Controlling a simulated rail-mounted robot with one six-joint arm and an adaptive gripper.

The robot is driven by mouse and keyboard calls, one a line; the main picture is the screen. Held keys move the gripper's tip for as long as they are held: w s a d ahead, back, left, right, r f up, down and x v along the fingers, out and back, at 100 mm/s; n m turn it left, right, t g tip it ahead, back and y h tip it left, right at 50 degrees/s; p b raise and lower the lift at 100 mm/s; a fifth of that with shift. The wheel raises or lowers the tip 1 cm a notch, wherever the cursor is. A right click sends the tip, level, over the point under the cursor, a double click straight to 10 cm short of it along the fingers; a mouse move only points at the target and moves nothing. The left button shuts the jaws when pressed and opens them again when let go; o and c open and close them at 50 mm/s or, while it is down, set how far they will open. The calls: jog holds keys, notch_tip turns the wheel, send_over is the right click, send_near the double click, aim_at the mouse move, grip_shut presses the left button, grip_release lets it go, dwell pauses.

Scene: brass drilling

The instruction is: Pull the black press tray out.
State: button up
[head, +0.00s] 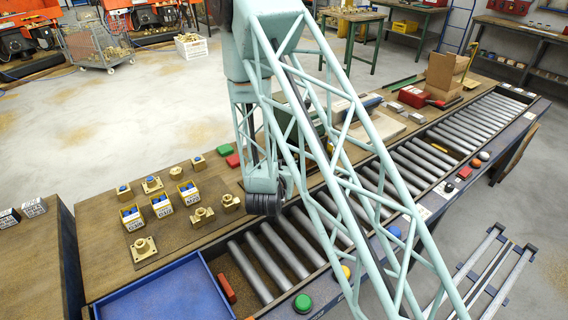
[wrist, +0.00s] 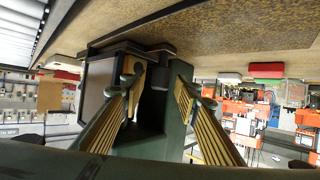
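My gripper (wrist: 160,78) shows large in the wrist view, its two fingers with yellow ribbed pads standing apart, with nothing clearly held between them. In the head view it is a dark rounded shape (head: 264,203) low over the bench beside the rollers. Beyond the fingertips, in the tilted wrist view, a dark boxy press (wrist: 98,82) stands against the bench top. A flat black piece (wrist: 122,47) at its base may be the black press tray; I cannot tell for sure. In the head view, my arm mostly hides the dark green press (head: 286,123).
A roller conveyor (head: 287,250) runs along the bench front. A blue tray (head: 155,292) lies at its left end. Several brass parts (head: 145,248) stand on the left bench. A green block (head: 197,150) and red block (head: 233,160) lie near my arm. A cardboard box (head: 440,72) stands farther right.

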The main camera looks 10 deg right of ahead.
jog(key=shift+c, duration=0.3)
grip_shut()
jog(key=shift+a, duration=0.1)
jog(key=s+a+b, duration=0.1)
jog(key=s+a, duration=0.1)
jog(key=a, duration=0.2)
jog(key=s+a+b, duration=0.1)
jog(key=s+a, duration=0.1)
jog(key=a, duration=0.3)
jog(key=s+a+b, duration=0.1)
jog(key=a, duration=0.4)
jog(key=shift+s+a, duration=0.1)
jog(key=shift+s, duration=0.3)
jog(key=shift+o, duration=0.3)
grip_release()
jog(key=shift+s, duration=0.1)
